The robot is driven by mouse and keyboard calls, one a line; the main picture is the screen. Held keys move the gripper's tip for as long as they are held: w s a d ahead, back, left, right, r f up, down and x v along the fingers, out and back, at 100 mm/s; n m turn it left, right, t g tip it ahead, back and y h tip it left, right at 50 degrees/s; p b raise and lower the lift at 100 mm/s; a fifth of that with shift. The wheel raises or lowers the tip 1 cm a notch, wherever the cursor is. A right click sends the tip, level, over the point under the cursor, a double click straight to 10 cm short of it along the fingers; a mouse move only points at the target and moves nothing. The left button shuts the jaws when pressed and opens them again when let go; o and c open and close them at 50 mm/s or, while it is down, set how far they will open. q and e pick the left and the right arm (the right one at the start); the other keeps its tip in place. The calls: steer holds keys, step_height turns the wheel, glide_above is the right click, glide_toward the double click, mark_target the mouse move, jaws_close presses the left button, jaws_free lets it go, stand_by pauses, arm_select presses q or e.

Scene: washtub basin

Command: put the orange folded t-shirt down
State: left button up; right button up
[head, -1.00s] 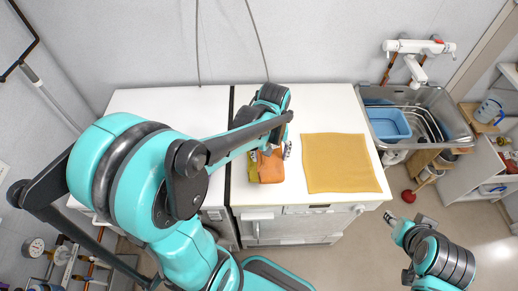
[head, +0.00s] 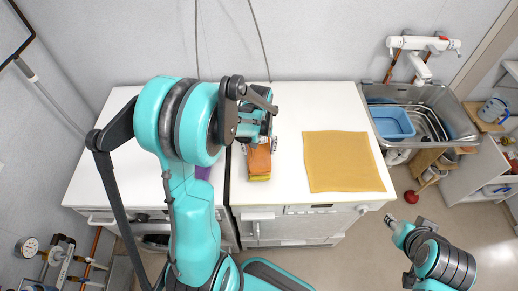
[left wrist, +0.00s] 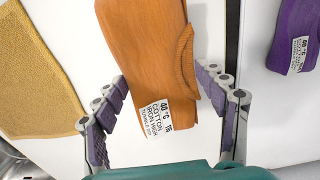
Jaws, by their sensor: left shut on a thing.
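The orange folded t-shirt (head: 259,158) is over the white worktop, left of the yellow cloth (head: 346,162). In the left wrist view the orange t-shirt (left wrist: 152,45) lies lengthwise between the fingers, its white care label at the near end.
A purple folded garment (head: 203,173) lies on the left worktop, partly behind my arm; it also shows in the left wrist view (left wrist: 294,42). A metal sink (head: 440,100) with a blue tub (head: 391,122) is right. The far worktop strip (head: 315,105) is clear.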

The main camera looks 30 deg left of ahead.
mark_target(259, 149)
arm_select(q)
steer(key=shift+f, duration=0.2)
steer(key=o, duration=1.2)
steer(key=shift+o, duration=0.2)
steer(key=shift+r, duration=0.2)
step_height(259, 149, up, 11)
steer(key=p, duration=0.3)
steer(key=s+d+r+m+t, duration=0.6)
steer(key=s+d+t, duration=0.1)
steer(key=s+d, duration=0.3)
steer(key=shift+s+d+r, duration=0.15)
steer(key=shift+s+d, duration=0.15)
steer(key=shift+s, duration=0.25)
